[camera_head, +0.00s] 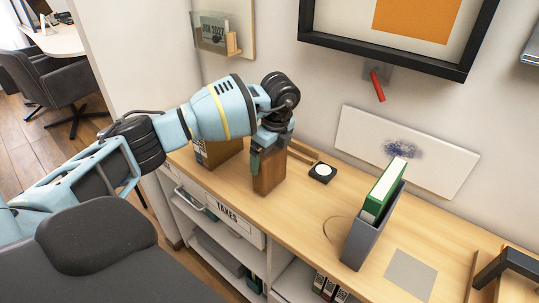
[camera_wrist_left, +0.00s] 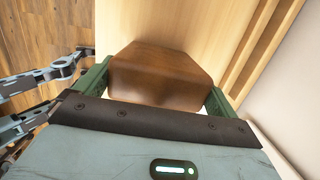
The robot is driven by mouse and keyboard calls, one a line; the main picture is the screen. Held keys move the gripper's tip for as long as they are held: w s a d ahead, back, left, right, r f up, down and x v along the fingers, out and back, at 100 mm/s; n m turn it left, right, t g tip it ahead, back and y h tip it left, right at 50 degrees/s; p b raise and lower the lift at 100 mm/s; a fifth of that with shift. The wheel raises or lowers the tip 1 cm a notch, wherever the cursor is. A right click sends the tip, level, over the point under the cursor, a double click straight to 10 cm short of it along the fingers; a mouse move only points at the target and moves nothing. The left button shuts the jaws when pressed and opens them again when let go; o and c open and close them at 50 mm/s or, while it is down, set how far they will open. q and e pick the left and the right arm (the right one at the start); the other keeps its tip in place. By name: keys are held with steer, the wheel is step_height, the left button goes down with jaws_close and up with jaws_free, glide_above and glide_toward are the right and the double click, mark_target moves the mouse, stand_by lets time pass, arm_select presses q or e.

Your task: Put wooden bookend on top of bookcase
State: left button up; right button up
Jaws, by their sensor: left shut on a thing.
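The wooden bookend (camera_head: 270,174) is a brown block, upright at the left part of the bookcase top (camera_head: 300,215). Its lower end is at or just above the surface; I cannot tell whether it touches. My left gripper (camera_head: 268,155) comes from above and is shut on its upper part. In the left wrist view the bookend (camera_wrist_left: 160,78) sits between the two green fingers, with the pale wood top beyond it. My right gripper is not in view.
A brown box (camera_head: 218,153) stands left of the bookend. To the right are a small black-and-white puck (camera_head: 322,172), a grey holder (camera_head: 372,235) with a green book (camera_head: 383,190), and a grey square (camera_head: 410,275). A white board (camera_head: 405,145) leans at the wall.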

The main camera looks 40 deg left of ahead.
arm_select(q)
steer(key=shift+f, duration=0.15)
steer(key=o, duration=1.2)
steer(key=shift+c, duration=0.2)
step_height(320, 180, up, 12)
steer(key=d, duration=0.2)
